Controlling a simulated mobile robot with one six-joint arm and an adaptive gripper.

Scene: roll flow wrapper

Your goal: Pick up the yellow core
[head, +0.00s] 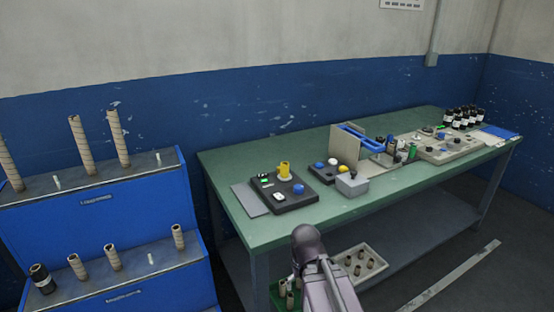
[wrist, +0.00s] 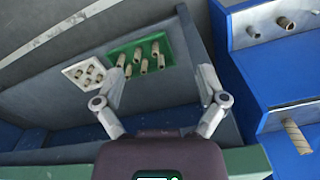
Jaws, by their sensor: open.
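A yellow piece (head: 284,168), which looks like the yellow core, stands upright on a pale round base on a dark board (head: 290,203) at the near left of the green table. It does not show in the wrist view. My gripper (wrist: 160,84) is open and empty in the wrist view, its two fingers spread wide. It points at the area below the tabletop, toward a green tray (wrist: 119,48) and a white tray (wrist: 72,72) of tan cores. In the head view my arm is in front of the table's near edge, apart from the yellow piece; the fingertips are hidden there.
The green tabletop (head: 240,232) carries a grey box (head: 352,185), a blue-topped fixture and several black bottles (head: 462,117). A blue two-step rack (head: 95,215) with upright tan tubes stands at left. The table's front edge lies near my arm.

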